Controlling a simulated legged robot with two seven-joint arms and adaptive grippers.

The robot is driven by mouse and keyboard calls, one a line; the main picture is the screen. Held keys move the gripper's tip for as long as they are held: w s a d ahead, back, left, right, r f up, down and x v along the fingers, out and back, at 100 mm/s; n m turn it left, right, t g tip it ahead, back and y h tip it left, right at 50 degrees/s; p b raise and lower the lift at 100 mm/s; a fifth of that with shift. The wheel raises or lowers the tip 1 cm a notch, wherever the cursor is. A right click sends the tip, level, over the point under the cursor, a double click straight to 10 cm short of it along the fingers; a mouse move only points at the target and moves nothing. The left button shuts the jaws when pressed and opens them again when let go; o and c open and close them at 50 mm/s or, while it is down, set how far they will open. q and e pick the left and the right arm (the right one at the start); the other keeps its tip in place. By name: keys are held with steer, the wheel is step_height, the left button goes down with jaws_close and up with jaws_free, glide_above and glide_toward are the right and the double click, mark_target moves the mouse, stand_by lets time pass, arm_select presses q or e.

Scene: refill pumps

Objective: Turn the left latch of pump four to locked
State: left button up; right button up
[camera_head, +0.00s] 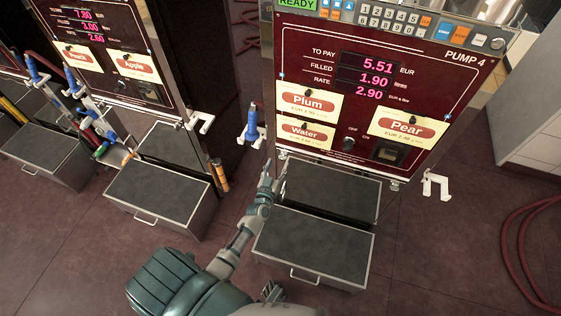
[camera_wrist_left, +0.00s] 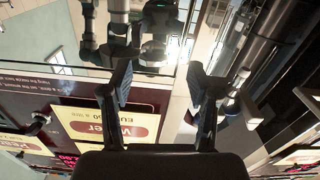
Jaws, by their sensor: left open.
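Pump four (camera_head: 385,75) stands at the right in the head view, with a dark red panel, a lit display and Plum, Water and Pear labels. A small metal fitting (camera_head: 283,155) at the panel's lower left corner looks like the left latch; its turned position is too small to tell. A similar right fitting (camera_head: 395,185) is at the lower right. My left gripper (camera_head: 271,172) is open and empty just below and left of the left fitting. In the left wrist view its two fingers (camera_wrist_left: 160,110) are spread, beside the upside-down Water label (camera_wrist_left: 110,125). My right gripper is not clearly visible.
A blue nozzle (camera_head: 252,122) hangs in a white holder left of the panel. An empty white holder (camera_head: 436,186) sits on the right. A grey-topped box (camera_head: 315,248) stands below the pump. A red hose (camera_head: 520,250) lies on the floor at right.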

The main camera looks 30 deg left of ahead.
arm_select(q)
steer(key=w, duration=0.2)
steer(key=shift+w+d+r, duration=0.25)
steer(key=shift+w+d, duration=0.1)
steer(key=shift+d, duration=0.05)
steer(key=shift+a+f, duration=0.1)
steer(key=shift+a, duration=0.3)
steer(key=c, duration=1)
steer(key=shift+a, duration=0.1)
jaws_close()
arm_select(e)
steer(key=shift+w+d+r, duration=0.1)
steer(key=shift+r, duration=0.6)
